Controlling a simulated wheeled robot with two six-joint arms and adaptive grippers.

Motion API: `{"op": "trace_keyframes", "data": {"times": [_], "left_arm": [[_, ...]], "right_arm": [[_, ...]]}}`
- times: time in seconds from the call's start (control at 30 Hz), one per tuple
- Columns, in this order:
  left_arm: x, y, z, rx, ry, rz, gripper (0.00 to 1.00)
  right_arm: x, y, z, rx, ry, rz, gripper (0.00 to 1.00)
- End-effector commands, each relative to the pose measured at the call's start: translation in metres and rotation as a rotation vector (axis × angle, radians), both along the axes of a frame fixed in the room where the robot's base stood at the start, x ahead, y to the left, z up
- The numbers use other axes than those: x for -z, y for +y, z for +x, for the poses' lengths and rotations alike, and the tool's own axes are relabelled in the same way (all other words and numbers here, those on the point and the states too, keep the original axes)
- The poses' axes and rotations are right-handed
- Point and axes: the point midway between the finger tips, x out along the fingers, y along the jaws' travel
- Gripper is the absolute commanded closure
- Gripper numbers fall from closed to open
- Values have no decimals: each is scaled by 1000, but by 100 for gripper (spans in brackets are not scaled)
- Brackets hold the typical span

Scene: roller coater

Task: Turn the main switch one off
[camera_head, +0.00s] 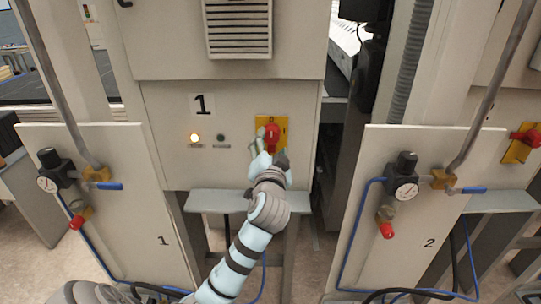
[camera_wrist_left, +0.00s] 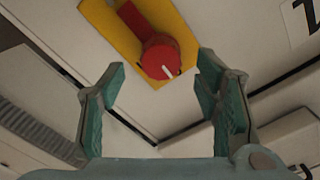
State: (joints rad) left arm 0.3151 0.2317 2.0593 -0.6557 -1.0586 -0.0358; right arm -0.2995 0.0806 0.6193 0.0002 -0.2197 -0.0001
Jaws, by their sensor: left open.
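Main switch one is a red rotary knob (camera_head: 271,134) on a yellow plate (camera_head: 284,122), on the grey cabinet front right of the label "1" (camera_head: 203,105). In the left wrist view the red knob (camera_wrist_left: 160,58) lies just beyond and between the fingertips, with a white mark on its end. My left gripper (camera_head: 265,147) is at the switch, its fingers apart. In the left wrist view the left gripper (camera_wrist_left: 160,78) is open with nothing between the pads; I cannot tell whether it touches the knob. My right gripper is not in view.
A grey ledge (camera_head: 215,201) juts out below. Panels with gauges, hoses and red-tipped valves stand on both sides. Another red switch (camera_head: 527,137) is at far right.

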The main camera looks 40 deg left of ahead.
Motion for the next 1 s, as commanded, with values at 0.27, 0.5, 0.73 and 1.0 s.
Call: {"op": "trace_keyframes", "data": {"times": [0.27, 0.5, 0.73, 1.0], "left_arm": [[1, -37, -48, 0, 0, -4, 43], [0, -39, -53, -1, 1, -1, 43], [0, -39, -53, -1, 1, -1, 43], [50, -48, -33, 55, 105, -16, 43]], "right_arm": [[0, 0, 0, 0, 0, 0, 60], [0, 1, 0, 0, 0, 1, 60], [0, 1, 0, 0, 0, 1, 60], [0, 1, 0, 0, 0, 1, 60]]}}
